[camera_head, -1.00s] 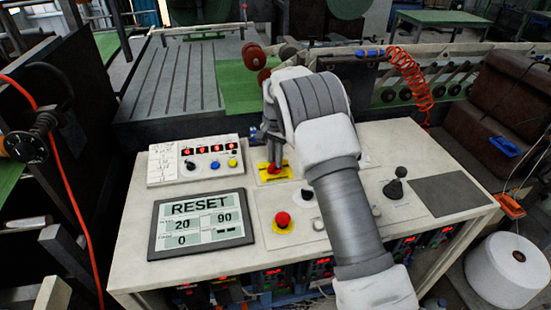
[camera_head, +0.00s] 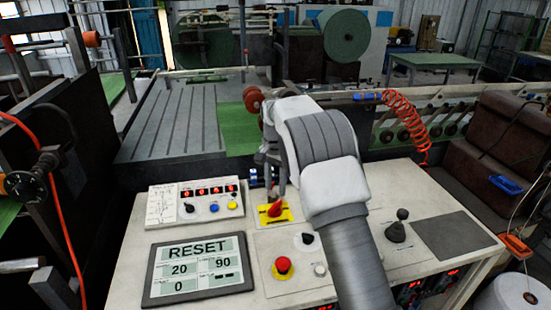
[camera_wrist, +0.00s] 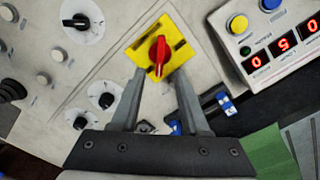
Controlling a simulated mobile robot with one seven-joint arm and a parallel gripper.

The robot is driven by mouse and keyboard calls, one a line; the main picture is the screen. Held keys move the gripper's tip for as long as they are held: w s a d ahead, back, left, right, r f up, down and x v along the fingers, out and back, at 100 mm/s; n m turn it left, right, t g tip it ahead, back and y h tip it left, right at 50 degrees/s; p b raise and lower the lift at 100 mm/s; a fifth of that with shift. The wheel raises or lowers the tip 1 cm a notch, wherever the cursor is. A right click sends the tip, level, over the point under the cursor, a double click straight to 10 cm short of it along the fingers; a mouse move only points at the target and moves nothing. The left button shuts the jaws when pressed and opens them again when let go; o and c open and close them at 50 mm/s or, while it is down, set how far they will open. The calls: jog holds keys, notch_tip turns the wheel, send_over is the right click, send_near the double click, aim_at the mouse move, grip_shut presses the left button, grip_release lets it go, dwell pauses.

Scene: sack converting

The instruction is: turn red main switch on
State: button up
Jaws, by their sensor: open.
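The red main switch (camera_head: 275,209) is a red rotary handle on a yellow square plate (camera_head: 262,217), on the sloping top of the control desk. It also shows in the wrist view (camera_wrist: 158,53), where the handle lies roughly in line with my fingers. My gripper (camera_head: 273,188) is above and just behind the switch in the head view. In the wrist view my gripper (camera_wrist: 161,78) has its two fingers apart with nothing between them, and the handle is just past the fingertips. It looks clear of the handle.
A red emergency button (camera_head: 283,266) and a black knob (camera_head: 307,240) are near the switch. A small panel (camera_head: 195,201) with red digits and a RESET display (camera_head: 198,272) are to the left. A black joystick (camera_head: 397,229) stands to the right.

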aim_at(276, 204)
notch_tip(276, 204, up, 11)
jog(key=shift+p, duration=0.3)
jog(key=s+d+r+n+t, duration=0.1)
jog(key=s+d+r+n, duration=0.1)
jog(key=s+d+r, duration=0.45)
jog(key=s+d+r+n+t, duration=0.1)
jog(key=s+d+r+t, duration=0.15)
jog(key=s+r, duration=0.7)
jog(key=s+d+f+n+t, duration=0.1)
jog(key=s+f, duration=0.4)
jog(key=s, duration=0.6)
jog(key=s+d+f+n+t, duration=0.1)
jog(key=s+f, duration=0.3)
jog(key=s, duration=0.7)
jog(key=shift+s+d+f+n, duration=0.35)
jog(key=shift+d+f+n, duration=0.05)
jog(key=shift+d+n, duration=0.45)
